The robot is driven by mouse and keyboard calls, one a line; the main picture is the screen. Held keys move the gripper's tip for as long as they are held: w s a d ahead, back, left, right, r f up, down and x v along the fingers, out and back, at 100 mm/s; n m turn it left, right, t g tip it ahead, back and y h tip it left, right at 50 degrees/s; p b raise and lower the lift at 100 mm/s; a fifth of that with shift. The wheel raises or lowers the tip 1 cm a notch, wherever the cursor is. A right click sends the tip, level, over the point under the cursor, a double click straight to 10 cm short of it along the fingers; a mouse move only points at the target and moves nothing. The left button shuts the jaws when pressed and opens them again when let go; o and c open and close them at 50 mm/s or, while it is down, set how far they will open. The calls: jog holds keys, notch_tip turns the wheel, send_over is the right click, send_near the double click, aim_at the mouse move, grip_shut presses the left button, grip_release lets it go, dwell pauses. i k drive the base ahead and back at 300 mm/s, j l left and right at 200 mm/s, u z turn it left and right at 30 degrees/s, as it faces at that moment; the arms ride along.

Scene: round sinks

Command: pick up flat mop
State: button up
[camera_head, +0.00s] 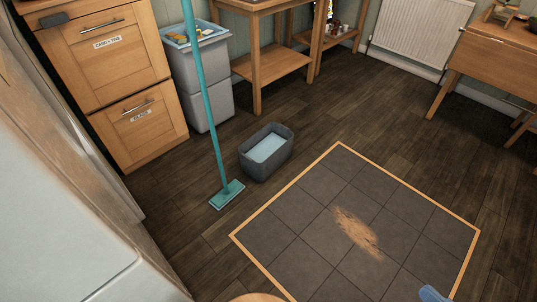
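The flat mop (211,115) stands nearly upright in the head view, left of centre. Its long teal handle runs up out of the top of the picture and leans slightly. Its flat rectangular teal head (227,194) lies on the dark wooden floor, in front of the wooden drawers. The top of the handle is out of view. My gripper does not show in this view, so its state and its place relative to the mop cannot be seen.
A dark grey bucket (266,152) with pale blue contents stands just right of the mop head. Grey stacked bins (198,85) stand behind the handle. A tiled floor patch (300,215) with a brown spill (356,232) lies to the right. A blue object (432,294) is cut off at the bottom.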

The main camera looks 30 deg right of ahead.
aim_at(230, 190)
jog(key=l, duration=0.25)
jog(key=i+l+u, duration=0.15)
jog(key=l, duration=0.35)
jog(key=i+l+u, duration=0.2)
jog(key=l, duration=0.3)
jog(key=l+u, duration=0.15)
jog(key=l, duration=0.4)
jog(key=i+l+u, duration=0.2)
jog(key=i+l, duration=0.25)
jog(key=i+l+u, duration=0.2)
jog(key=i+l, duration=0.2)
jog(key=i+l+u, duration=0.2)
jog(key=i+l, duration=0.15)
jog(key=l, duration=0.3)
